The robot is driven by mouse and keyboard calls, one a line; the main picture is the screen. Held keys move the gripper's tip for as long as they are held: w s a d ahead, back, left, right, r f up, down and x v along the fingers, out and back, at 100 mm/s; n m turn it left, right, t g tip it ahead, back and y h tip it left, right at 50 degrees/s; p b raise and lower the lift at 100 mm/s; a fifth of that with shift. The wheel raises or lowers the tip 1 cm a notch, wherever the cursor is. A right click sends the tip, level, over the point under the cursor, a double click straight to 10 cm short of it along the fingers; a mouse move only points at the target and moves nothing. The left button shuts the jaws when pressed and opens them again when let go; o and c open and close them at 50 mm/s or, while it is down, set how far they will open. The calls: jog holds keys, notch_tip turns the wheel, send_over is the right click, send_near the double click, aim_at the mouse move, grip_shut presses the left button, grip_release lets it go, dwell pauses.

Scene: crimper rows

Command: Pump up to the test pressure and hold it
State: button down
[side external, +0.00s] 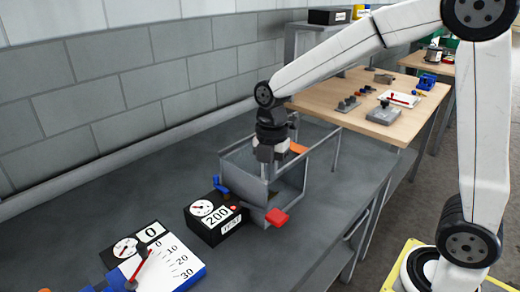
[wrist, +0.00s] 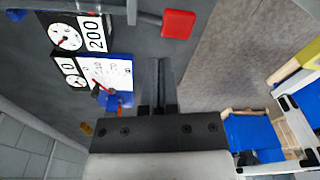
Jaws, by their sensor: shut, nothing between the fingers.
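A grey open-topped metal box with a bar frame (side external: 234,167) stands on the bench. A red grip (side external: 277,217) sits at its front corner, and it also shows at the top of the wrist view (wrist: 178,24). A black gauge box (side external: 215,218) beside it has a round dial and the number 200; its dial face is in the wrist view (wrist: 66,36). My gripper (side external: 266,176) points down at the metal box, apart from the red grip. Its fingers are together and empty in the wrist view (wrist: 160,70). Whether they touch the box I cannot tell.
A white scale board (side external: 165,262) with a red pointer and a dial box reading 0 (side external: 124,250) stand at the front left. A block wall (side external: 130,80) runs behind the bench. A wooden table (side external: 335,92) with small parts is at the back right.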

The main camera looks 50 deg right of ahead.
aim_at(277, 212)
jog(key=shift+s+d+f+n, duration=0.1)
jog(key=shift+s+f+n, duration=0.1)
jog(key=shift+s, duration=0.5)
jog(key=shift+s+d+f+n, duration=0.1)
jog(key=shift+s+n, duration=0.1)
jog(key=shift+s, duration=0.45)
jog(key=shift+a, duration=0.1)
jog(key=shift+s+a+f, duration=0.1)
jog(key=shift+a+f, duration=0.05)
jog(key=shift+f, duration=1.5)
jog(key=shift+a+f, duration=0.15)
jog(key=shift+f, duration=1.6)
jog(key=shift+f, duration=2.15)
jog(key=shift+w, duration=0.2)
